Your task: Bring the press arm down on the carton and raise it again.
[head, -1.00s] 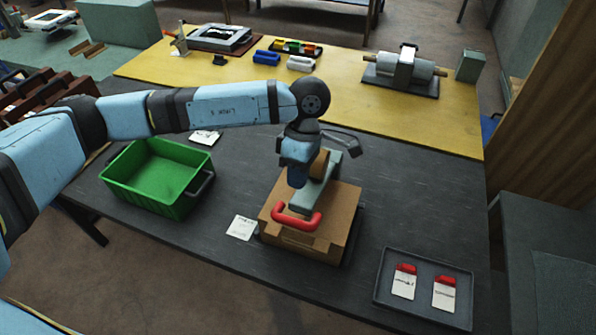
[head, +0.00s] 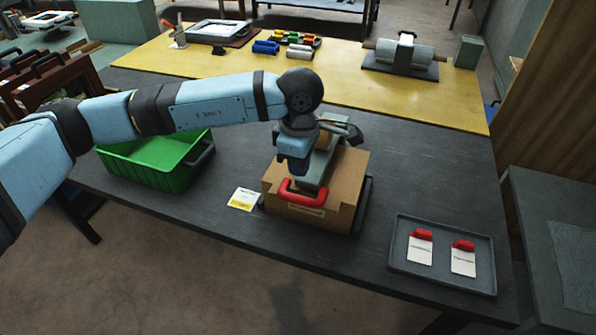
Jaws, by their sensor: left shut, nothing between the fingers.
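The press arm (head: 317,172) is a grey-green bar with a red U-shaped handle (head: 303,196) at its near end. It lies low over the brown cardboard carton (head: 347,178), with the handle at the carton's near upper edge. I cannot tell how hard it bears on the carton. The carton stands on a dark base on the grey table. My left gripper (head: 293,170) is shut and empty, pointing down over the press arm just behind the handle. Whether its tips touch the bar is unclear. My left wrist hides the rear of the press. My right gripper is out of view.
A green bin (head: 150,170) stands left, under my left forearm. A small card (head: 243,199) lies beside the carton. A dark tray (head: 440,270) with two red-topped cards is at the right. A yellow table (head: 340,85) with several objects lies behind.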

